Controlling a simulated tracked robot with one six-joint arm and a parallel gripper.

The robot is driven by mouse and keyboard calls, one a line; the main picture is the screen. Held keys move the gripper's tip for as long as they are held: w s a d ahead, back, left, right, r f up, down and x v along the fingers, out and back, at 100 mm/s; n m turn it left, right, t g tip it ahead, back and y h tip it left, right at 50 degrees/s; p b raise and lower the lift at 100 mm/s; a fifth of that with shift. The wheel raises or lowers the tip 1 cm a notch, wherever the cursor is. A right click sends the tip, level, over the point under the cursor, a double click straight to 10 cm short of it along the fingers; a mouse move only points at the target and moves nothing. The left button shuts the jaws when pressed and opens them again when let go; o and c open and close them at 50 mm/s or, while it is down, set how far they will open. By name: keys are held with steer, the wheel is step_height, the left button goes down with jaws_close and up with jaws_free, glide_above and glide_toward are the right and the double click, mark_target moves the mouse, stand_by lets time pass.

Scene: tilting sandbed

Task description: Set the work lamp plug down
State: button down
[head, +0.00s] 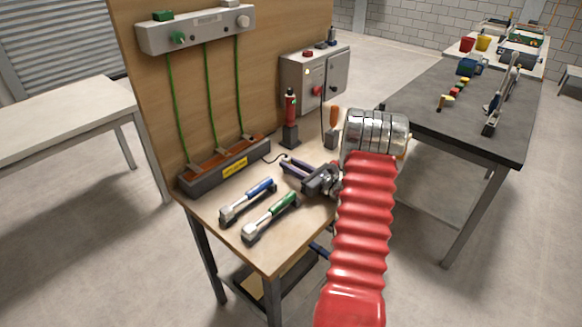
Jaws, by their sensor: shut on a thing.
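My gripper (291,168) is low over the wooden bench top, pointing left from its dark body (322,180). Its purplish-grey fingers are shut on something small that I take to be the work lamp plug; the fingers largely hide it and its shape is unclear. A thin black cable (274,159) runs from the fingertips toward the right end of the grey trough. I cannot tell whether the plug touches the bench. My red ribbed arm and silver wrist cover the bench's right side.
Blue-handled (258,188) and green-handled (283,202) tools lie in cradles in front. The trough (225,170) stands at the left, below a socket strip (200,27) with green cables. A red-bodied tool (290,105), an orange-handled tool (334,118) and a control box (312,75) stand behind.

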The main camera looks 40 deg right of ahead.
steer(key=shift+f, duration=0.3)
steer(key=c, duration=1.6)
jaws_free()
steer(key=shift+o, duration=0.2)
steer(key=s, duration=0.8)
steer(key=s+d, duration=0.1)
steer(key=s, duration=0.3)
